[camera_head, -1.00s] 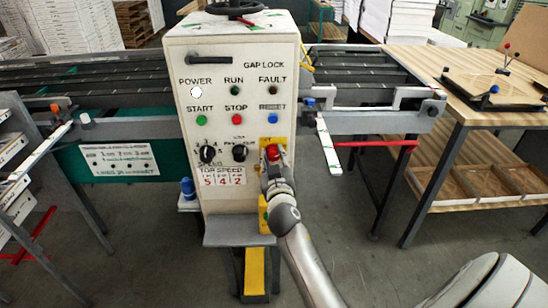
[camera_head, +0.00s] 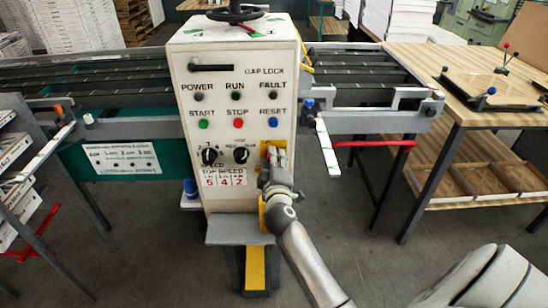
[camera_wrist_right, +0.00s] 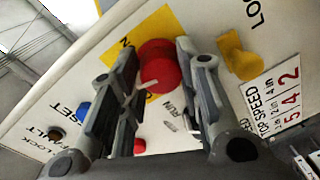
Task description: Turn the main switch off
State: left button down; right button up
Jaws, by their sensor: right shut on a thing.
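The main switch is a red knob (camera_wrist_right: 158,68) on a yellow plate (camera_head: 264,152), low on the right of the control cabinet's front (camera_head: 221,52). My right gripper (camera_head: 274,160) is at the plate and covers the knob in the head view. In the right wrist view the gripper's two grey fingers (camera_wrist_right: 158,82) stand on either side of the red knob, closed on it. The POWER lamp (camera_head: 198,97) on the cabinet is dark. My left gripper is not in view.
START (camera_head: 203,124), STOP (camera_head: 238,123) and RESET (camera_head: 273,122) buttons sit above the switch. A grey shelf (camera_head: 240,229) juts out below. A wooden table (camera_head: 471,104) stands to the right.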

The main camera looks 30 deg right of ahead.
jog(key=shift+a+n+p, duration=0.1)
jog(key=shift+n+p, duration=0.9)
jog(key=shift+n, duration=2)
jog(key=shift+f+h, duration=0.1)
jog(key=shift+h, duration=0.2)
jog(key=o, duration=1.1)
jog(key=shift+c, duration=0.2)
jog(key=v, duration=1.2)
